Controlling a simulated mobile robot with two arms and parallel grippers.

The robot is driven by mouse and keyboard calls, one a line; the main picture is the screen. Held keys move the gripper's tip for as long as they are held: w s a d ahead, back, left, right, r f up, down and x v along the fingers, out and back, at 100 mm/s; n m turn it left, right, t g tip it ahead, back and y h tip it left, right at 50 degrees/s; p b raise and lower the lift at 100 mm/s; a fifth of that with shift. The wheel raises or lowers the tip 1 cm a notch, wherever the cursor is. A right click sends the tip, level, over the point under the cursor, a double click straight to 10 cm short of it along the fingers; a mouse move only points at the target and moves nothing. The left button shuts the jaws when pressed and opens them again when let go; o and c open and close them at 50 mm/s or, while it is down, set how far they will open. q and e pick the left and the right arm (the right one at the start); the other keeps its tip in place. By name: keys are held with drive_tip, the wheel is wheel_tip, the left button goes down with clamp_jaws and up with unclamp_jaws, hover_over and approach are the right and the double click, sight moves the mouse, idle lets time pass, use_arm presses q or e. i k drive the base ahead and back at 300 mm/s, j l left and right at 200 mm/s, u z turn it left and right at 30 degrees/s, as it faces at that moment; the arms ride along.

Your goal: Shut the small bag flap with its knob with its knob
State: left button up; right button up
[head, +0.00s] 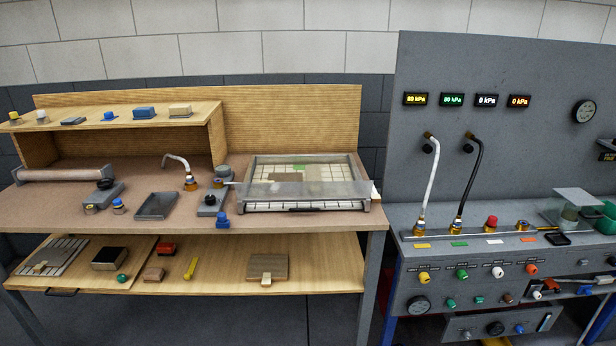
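Neither of my grippers is in view. A pale, see-through raised plate (579,196), which may be the small bag flap, stands tilted over a small unit at the right end of the control bench. A rounded grey-green piece (569,212) shows under it. A green round part (606,217) sits at the right picture edge, partly cut off; I cannot tell whether it is the flap's knob. On the wooden bench, a larger framed bed (372,187) has a clear sheet across it, with a gridded surface and a green patch beneath.
The control bench has a white hose (431,185), a black hose (472,180), a red knob (491,222) and several coloured front knobs. The wooden bench (330,220) holds a dark tray (156,205) and a roller (62,175).

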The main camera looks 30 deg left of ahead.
sight(275, 187)
drive_tip(key=i+l+u, duration=0.4)
drive_tip(key=l+u, duration=0.15)
drive_tip(key=i+l+u, duration=0.1)
drive_tip(key=l+u, duration=0.2)
drive_tip(key=i+l+u, duration=0.1)
drive_tip(key=l+u, duration=0.2)
drive_tip(key=l, duration=0.15)
drive_tip(key=l+u, duration=0.25)
drive_tip(key=l, duration=0.15)
drive_tip(key=i+l+u, duration=0.1)
drive_tip(key=l+u, duration=0.15)
drive_tip(key=l, duration=0.25)
drive_tip(key=l+u, duration=0.25)
drive_tip(key=l, duration=0.25)
